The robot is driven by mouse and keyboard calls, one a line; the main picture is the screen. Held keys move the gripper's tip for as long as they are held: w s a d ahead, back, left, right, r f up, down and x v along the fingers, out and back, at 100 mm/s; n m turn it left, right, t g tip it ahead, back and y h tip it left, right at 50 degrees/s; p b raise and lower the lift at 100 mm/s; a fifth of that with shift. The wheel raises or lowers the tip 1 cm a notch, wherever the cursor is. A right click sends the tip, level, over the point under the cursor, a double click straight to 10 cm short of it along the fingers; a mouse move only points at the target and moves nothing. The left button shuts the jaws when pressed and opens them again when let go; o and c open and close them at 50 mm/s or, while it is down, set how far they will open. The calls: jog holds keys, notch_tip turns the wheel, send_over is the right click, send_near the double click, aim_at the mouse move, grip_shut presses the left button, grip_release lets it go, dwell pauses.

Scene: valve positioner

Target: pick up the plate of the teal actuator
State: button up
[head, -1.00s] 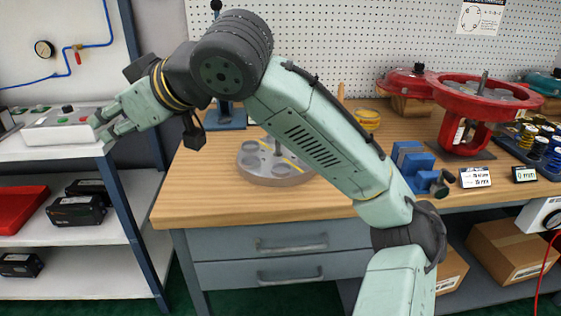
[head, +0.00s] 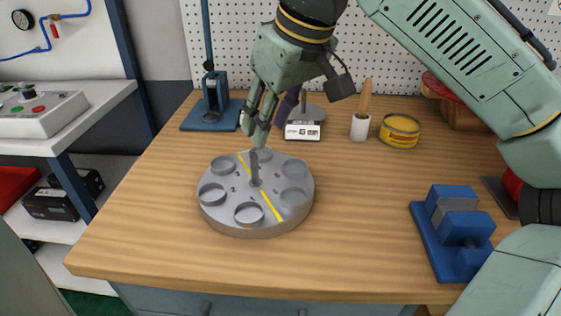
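A round grey plate (head: 222,207) lies flat on the wooden bench. It has several numbered round recesses, a yellow line across its top and a short upright stem (head: 255,172) at its centre. I cannot tell whether a fingertip touches the stem. The teal actuator is not clearly in view now.
Behind the plate stand a blue stand (head: 212,112), a scale with a display (head: 303,130), a brush in a white cup (head: 360,125) and a yellow tin (head: 400,131). A blue vise (head: 458,232) sits at right. The bench (head: 355,215) is clear between plate and vise.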

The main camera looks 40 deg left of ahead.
aim_at(256, 154)
jog(key=x, duration=1)
jog(key=shift+a+f, duration=0.3)
jog(key=shift+c, duration=0.6)
grip_shut()
jog(key=shift+r, duration=0.1)
